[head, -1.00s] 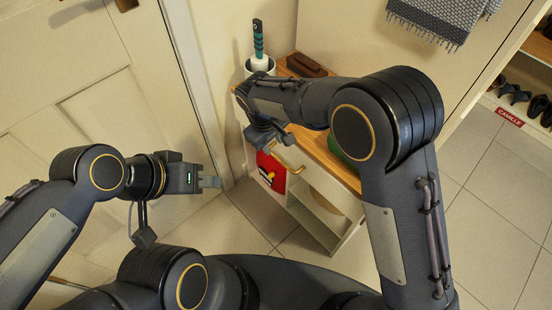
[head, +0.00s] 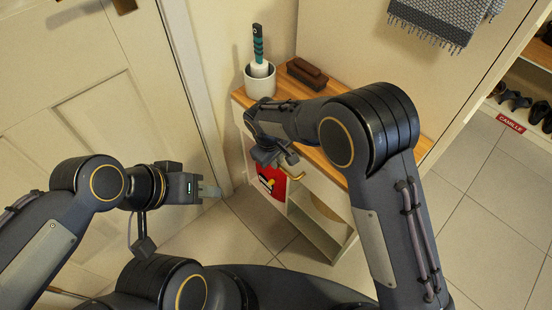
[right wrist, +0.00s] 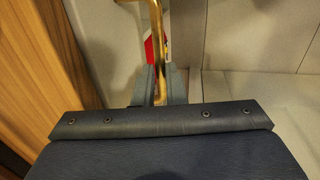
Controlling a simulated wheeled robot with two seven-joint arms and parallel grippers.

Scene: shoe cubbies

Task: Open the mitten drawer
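A brass drawer handle (head: 292,156) sticks out at the front of the wooden-topped cabinet (head: 240,97), under the top's edge. My right gripper (head: 268,156) is at this handle. In the right wrist view, the brass bar (right wrist: 158,60) runs between my right gripper's two fingers (right wrist: 159,88), which sit close against both sides of it. Most of the drawer front is hidden behind my right arm, and I cannot tell if the drawer stands ajar. My left gripper (head: 210,190) is empty near the door frame, away from the cabinet; its finger gap is unclear.
A red panel with a yellow and white picture (head: 270,182) is below the handle. A pot (head: 260,80) with a teal-handled brush and a brown brush (head: 307,74) stand on the top. A door (head: 70,90) is at left. The tiled floor (head: 490,220) at right is clear.

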